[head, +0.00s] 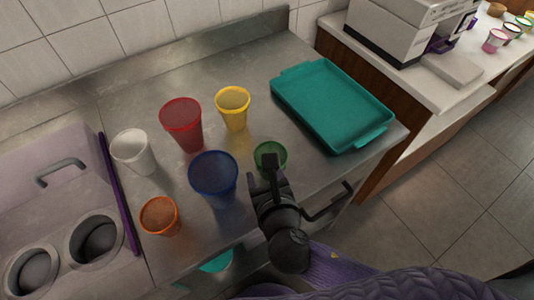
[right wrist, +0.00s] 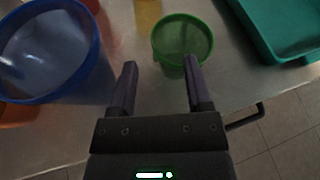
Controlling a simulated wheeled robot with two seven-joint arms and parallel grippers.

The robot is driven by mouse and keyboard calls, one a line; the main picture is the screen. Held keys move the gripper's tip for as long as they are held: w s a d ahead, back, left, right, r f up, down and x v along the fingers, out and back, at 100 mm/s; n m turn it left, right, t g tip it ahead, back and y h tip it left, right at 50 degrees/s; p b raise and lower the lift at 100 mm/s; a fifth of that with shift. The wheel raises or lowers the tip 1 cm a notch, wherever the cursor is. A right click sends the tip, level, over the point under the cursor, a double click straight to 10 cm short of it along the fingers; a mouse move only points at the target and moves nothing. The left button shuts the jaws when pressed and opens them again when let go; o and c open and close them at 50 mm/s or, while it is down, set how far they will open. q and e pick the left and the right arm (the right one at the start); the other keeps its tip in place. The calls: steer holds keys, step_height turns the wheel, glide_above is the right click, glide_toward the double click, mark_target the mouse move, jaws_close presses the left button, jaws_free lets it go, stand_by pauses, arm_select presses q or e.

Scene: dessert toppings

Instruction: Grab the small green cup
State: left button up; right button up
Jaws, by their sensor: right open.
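The small green cup (head: 270,155) stands upright on the steel counter (head: 330,175), partly hidden behind my right gripper (head: 271,166) in the head view. In the right wrist view the green cup (right wrist: 182,42) is just ahead of the gripper (right wrist: 160,66), a little right of its middle. The fingers are spread with nothing between them. The right fingertip overlaps the cup's lower side in the picture; I cannot tell whether it touches. My left gripper is not in view.
A large blue cup (head: 213,180) stands close on the left. Red (head: 182,125), yellow (head: 233,108), white (head: 133,150) and orange (head: 160,216) cups stand farther left and back. A teal tray (head: 332,103) lies to the right. The counter's front edge is near.

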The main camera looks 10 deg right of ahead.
mark_target(257, 155)
steer(key=b+x, duration=0.2)
steer(key=x, duration=0.4)
steer(key=shift+f, duration=0.2)
steer(key=shift+w, duration=0.2)
steer(key=c, duration=0.7)
jaws_close()
